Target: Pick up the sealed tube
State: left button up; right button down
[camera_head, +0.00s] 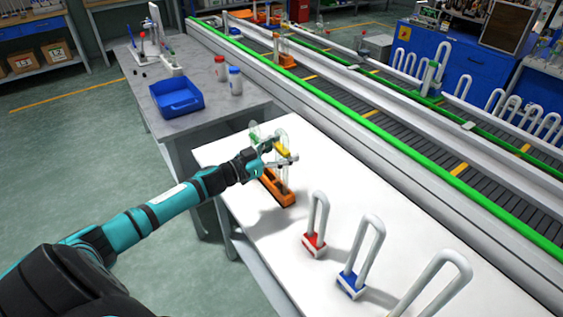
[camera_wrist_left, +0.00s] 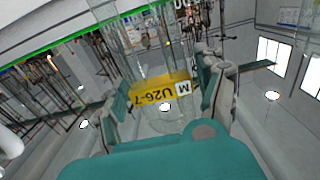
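A clear tube with a yellow band (camera_head: 282,149) stands upright at the orange holder (camera_head: 286,198) on the white table. In the left wrist view its yellow label (camera_wrist_left: 160,94) reads "U26-7" and "M", upside down. My left gripper (camera_head: 274,153) is at the height of the band, with its fingers spread on either side of the tube. In the left wrist view the fingers (camera_wrist_left: 166,98) flank the label, with a gap showing at the right finger. The gripper hides part of the tube and holder. My right gripper is not in view.
White loops on a red base (camera_head: 314,243) and a blue base (camera_head: 351,283) stand nearer on the white table (camera_head: 265,235). A blue bin (camera_head: 177,98) and bottles (camera_head: 235,82) are on the grey table behind. A green-edged conveyor (camera_head: 400,140) runs along the right.

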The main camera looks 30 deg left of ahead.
pick_arm(q)
jog(key=c, duration=0.9)
jog(key=shift+r, duration=0.1)
